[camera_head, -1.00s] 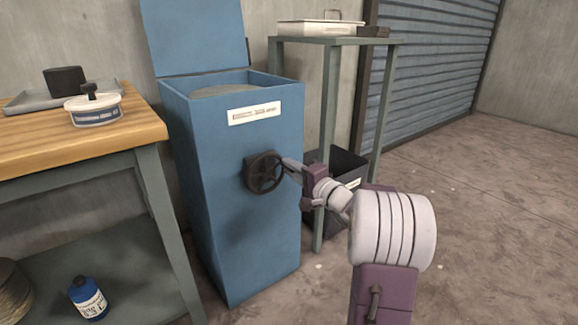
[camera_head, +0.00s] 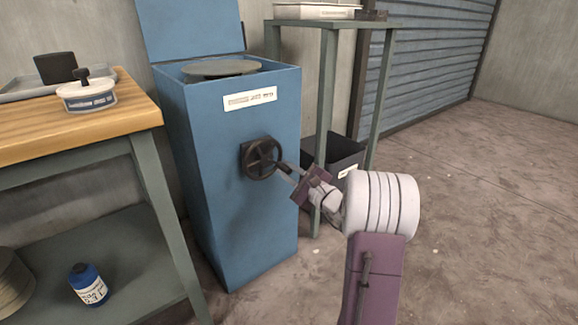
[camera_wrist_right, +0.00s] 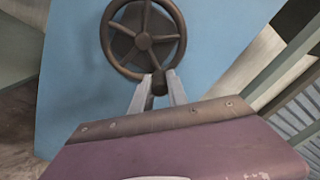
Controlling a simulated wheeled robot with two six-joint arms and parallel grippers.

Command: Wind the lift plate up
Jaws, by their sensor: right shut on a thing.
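The tall blue cabinet (camera_head: 235,190) stands in the middle of the head view with its lid raised. The round grey lift plate (camera_head: 222,68) shows in its open top, at about the height of the rim. A dark handwheel (camera_head: 262,158) sits on the cabinet's front; it also shows in the right wrist view (camera_wrist_right: 143,38). My right gripper (camera_head: 279,167) is at the wheel's right side. In the right wrist view its two fingers (camera_wrist_right: 156,88) are shut on the wheel's handle knob (camera_wrist_right: 160,84) at the lower rim. My left gripper is not in view.
A wooden-topped bench (camera_head: 80,130) stands at the left with a white tub (camera_head: 87,97) and a tray (camera_head: 30,90). A blue bottle (camera_head: 88,285) is on its lower shelf. A tall side table (camera_head: 328,26) and a dark bin (camera_head: 340,155) stand right of the cabinet. The floor at right is clear.

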